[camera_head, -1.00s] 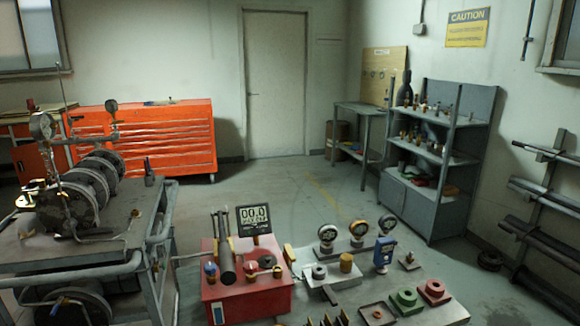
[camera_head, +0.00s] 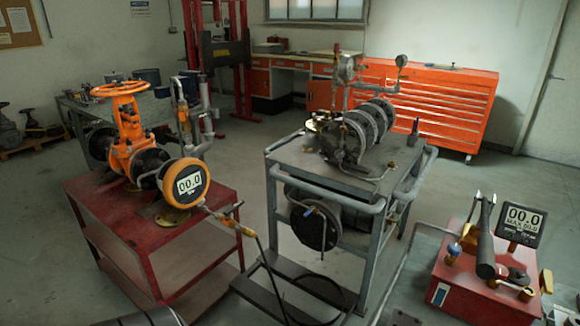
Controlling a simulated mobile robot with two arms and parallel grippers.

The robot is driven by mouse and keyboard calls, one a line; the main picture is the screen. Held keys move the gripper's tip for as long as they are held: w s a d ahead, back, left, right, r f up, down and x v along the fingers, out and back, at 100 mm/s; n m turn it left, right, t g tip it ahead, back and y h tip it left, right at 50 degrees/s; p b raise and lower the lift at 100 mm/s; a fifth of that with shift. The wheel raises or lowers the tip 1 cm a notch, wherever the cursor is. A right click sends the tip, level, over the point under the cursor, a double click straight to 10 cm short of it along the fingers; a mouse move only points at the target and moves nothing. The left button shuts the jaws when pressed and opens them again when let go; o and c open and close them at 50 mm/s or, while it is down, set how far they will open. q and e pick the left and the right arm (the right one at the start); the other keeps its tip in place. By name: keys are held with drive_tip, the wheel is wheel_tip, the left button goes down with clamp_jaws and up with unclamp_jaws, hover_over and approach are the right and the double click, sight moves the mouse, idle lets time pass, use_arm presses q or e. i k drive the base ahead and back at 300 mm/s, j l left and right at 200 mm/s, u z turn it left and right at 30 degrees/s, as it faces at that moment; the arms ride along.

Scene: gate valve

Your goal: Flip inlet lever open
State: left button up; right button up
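An orange gate valve (camera_head: 124,140) with a round orange handwheel (camera_head: 118,89) stands upright on a red stepped stand (camera_head: 165,248) at the left. A round orange gauge (camera_head: 187,183) reading 00.0 sits at its front end. A small fitting with an orange-yellow lever (camera_head: 240,228) is to the right of the gauge, where a black hose (camera_head: 270,268) joins. This may be the inlet lever; its exact position is too small to tell. Neither of my grippers is in view.
A grey cart (camera_head: 345,185) with a pump stands right of the valve stand, with a narrow floor gap between them. A red hand-pump box (camera_head: 478,277) with a 00.0 display (camera_head: 522,221) is at the lower right. An orange drawer cabinet (camera_head: 430,100) stands behind.

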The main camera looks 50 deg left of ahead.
sight(227, 213)
drive_tip(key=j+u, duration=0.15)
drive_tip(key=u, duration=1.9)
drive_tip(key=i+j, duration=0.25)
drive_tip(key=j, duration=0.2)
drive_tip(key=i+j, duration=0.3)
drive_tip(key=j, duration=0.15)
drive_tip(key=i+j+u, duration=0.1)
drive_tip(key=i+j, duration=0.15)
drive_tip(key=j, duration=0.2)
drive_tip(key=i+j, duration=0.3)
drive_tip(key=j, duration=0.15)
